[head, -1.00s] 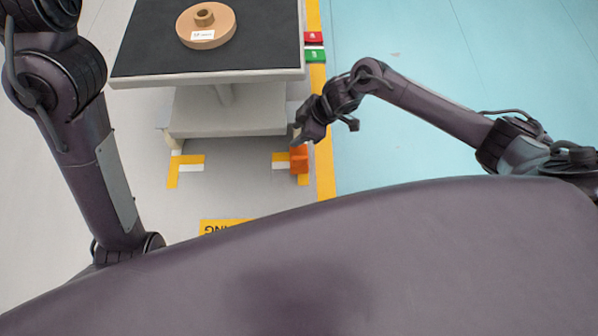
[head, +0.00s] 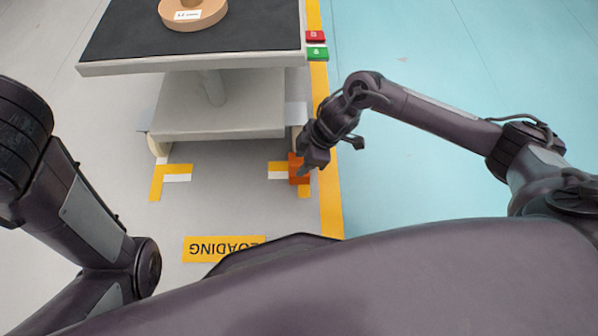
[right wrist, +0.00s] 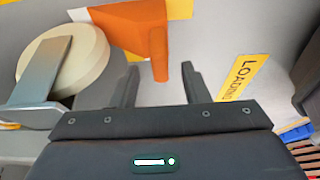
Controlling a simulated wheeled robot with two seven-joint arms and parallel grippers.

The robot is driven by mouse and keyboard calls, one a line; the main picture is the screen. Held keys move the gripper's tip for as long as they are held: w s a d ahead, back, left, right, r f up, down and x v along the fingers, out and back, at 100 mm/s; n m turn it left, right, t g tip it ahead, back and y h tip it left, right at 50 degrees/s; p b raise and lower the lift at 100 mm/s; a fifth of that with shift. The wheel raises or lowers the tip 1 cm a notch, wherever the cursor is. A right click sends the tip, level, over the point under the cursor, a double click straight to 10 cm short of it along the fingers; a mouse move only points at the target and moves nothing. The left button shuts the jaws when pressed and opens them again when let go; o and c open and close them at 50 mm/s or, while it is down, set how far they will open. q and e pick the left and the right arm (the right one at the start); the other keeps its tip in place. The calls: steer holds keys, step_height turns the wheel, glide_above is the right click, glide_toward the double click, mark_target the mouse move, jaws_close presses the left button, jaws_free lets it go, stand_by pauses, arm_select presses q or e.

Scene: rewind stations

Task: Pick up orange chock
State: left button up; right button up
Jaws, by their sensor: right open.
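The orange chock (head: 299,180) is on the floor beside the right end of the cart base, by a yellow and white corner mark. My right gripper (head: 308,170) is over it in the head view and hides part of it. In the right wrist view the orange chock (right wrist: 133,30) is beyond the fingertips, its narrow orange part pointing down between them.
The cart (head: 222,115) has a dark top bearing a tan roll (head: 195,14). A pale caster wheel (right wrist: 68,62) is left of the gripper. The blue floor at right is clear.

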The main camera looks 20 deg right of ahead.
steer(key=b+x, duration=0.1)
steer(key=x, duration=0.1)
steer(key=shift+a+f, duration=0.1)
steer(key=shift+f, duration=0.25)
steer(key=shift+r, duration=0.1)
jaws_close()
